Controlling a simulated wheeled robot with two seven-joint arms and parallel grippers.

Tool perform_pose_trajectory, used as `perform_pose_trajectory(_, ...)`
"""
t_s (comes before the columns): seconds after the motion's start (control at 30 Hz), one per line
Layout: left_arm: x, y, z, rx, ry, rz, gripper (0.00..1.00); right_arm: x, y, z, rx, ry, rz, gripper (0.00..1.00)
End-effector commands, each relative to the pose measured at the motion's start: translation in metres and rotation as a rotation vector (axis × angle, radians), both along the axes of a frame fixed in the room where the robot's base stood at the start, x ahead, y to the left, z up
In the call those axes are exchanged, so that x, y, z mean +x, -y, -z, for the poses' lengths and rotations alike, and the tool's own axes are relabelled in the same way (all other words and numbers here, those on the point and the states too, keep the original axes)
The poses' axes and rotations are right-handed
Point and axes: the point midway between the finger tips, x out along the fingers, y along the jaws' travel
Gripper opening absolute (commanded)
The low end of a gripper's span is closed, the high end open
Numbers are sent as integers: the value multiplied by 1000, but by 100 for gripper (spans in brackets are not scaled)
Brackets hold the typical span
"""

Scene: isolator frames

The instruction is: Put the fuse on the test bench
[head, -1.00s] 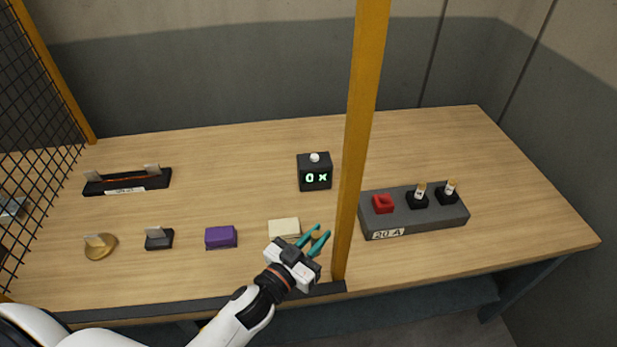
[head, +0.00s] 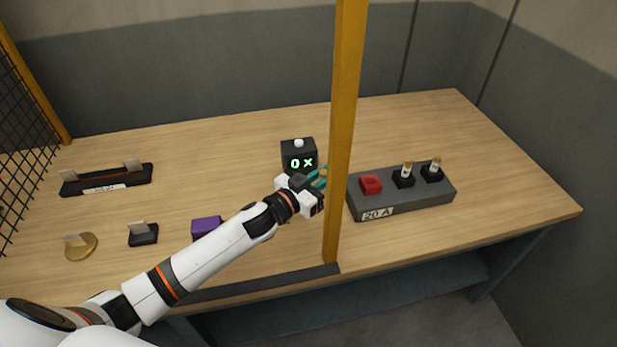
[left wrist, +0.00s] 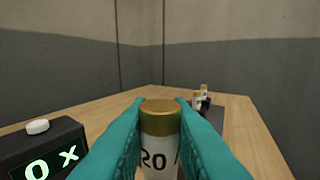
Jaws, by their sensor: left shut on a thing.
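My left gripper (head: 320,178) is shut on a fuse with a gold cap and a white body (left wrist: 159,140), held upright between teal fingers. Part of its printed label shows in the left wrist view. In the head view the gripper is just left of the yellow post, in front of a black box (head: 299,158) with a green "0 x" display and a white button. A grey block (head: 412,207) labelled "20 A" stands right of the post. It has a red socket (head: 370,184) with nothing seen in it, and two black sockets holding fuses (head: 406,168) (head: 434,165). My right gripper is out of view.
The yellow post (head: 343,130) rises at the table's front edge. A black holder with two clips (head: 107,181), a round gold piece (head: 81,247), a black clip block (head: 143,236) and a purple block (head: 206,226) are at left. The back right of the wooden table is clear.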

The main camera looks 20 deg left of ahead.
Motion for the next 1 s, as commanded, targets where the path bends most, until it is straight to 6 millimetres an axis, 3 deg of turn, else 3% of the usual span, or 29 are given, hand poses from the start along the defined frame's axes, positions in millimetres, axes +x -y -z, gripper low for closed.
perform_pose_trajectory(0.2,2,0,39,-4,-6,-1,0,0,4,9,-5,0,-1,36)
perform_pose_trajectory(0.63,2,-1,92,-2,-2,-1,0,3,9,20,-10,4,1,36)
perform_pose_trajectory(1.0,2,0,99,0,-1,2,0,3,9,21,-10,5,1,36)
